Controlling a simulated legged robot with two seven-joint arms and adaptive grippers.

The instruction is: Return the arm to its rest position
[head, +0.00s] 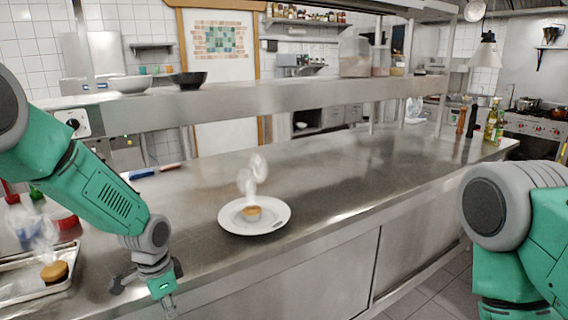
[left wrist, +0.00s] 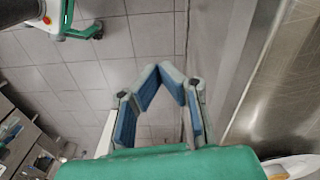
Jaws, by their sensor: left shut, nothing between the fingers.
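My left arm (head: 100,195) reaches in from the left, bent downward over the front of the counter. Its gripper (head: 168,306) hangs at the bottom of the head view, small and partly cut off. In the left wrist view the blue-padded fingers (left wrist: 160,72) come together at their tips with nothing between them, above the tiled floor and beside the counter's edge. My right arm (head: 515,230) shows only its upper links at the right edge; its gripper is out of view.
A white plate (head: 233,226) with a small muffin (head: 251,213) under white wisps stands on the steel counter (head: 345,185). A metal tray (head: 22,293) with another muffin (head: 54,271) is at the left. Bottles (head: 492,122) stand far right. The counter's middle is clear.

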